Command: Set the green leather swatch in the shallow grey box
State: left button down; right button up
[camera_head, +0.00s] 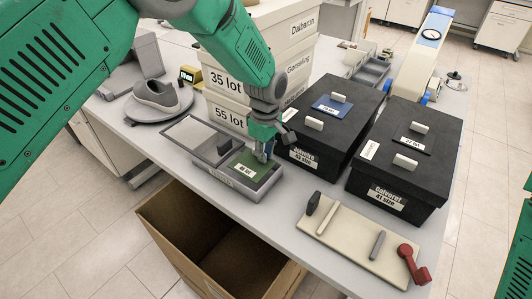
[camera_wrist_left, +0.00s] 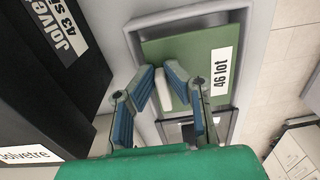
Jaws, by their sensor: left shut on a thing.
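The green leather swatch (camera_head: 243,168), with a white label, lies inside the rim of the right part of the shallow grey box (camera_head: 226,182). In the left wrist view the swatch (camera_wrist_left: 205,50) reads "46 lot" and sits slightly askew within the box rim (camera_wrist_left: 185,16). My left gripper (camera_head: 265,152) is over the swatch, its fingers (camera_wrist_left: 163,78) shut on the swatch's pale grip tab. I cannot tell whether the swatch rests fully on the box floor. My right gripper is out of view.
Two black boxes (camera_head: 395,200) stand to the right, with a blue swatch (camera_head: 331,107) on one. White stacked boxes (camera_head: 290,48) are behind. A beige board (camera_head: 340,236) with tools lies at front right, and an open cardboard carton (camera_head: 160,215) is below the table edge.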

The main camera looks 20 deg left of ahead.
pick_arm(q)
jog(key=shift+d+f+b, duration=0.3)
jog(key=shift+d+f, duration=0.15)
jog(key=shift+d, duration=0.05)
jog(key=shift+a, duration=0.2)
jog(key=shift+a+r+p, duration=0.15)
jog(key=shift+r+p, duration=0.1)
jog(key=shift+p, duration=0.1)
jog(key=shift+d, duration=0.25)
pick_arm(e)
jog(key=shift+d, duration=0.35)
pick_arm(q)
jog(key=shift+a, duration=0.1)
jog(key=shift+a, duration=0.7)
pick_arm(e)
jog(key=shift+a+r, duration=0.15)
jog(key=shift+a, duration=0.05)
pick_arm(q)
jog(key=shift+d, duration=0.15)
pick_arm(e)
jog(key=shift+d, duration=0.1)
pick_arm(q)
jog(key=shift+p, duration=0.35)
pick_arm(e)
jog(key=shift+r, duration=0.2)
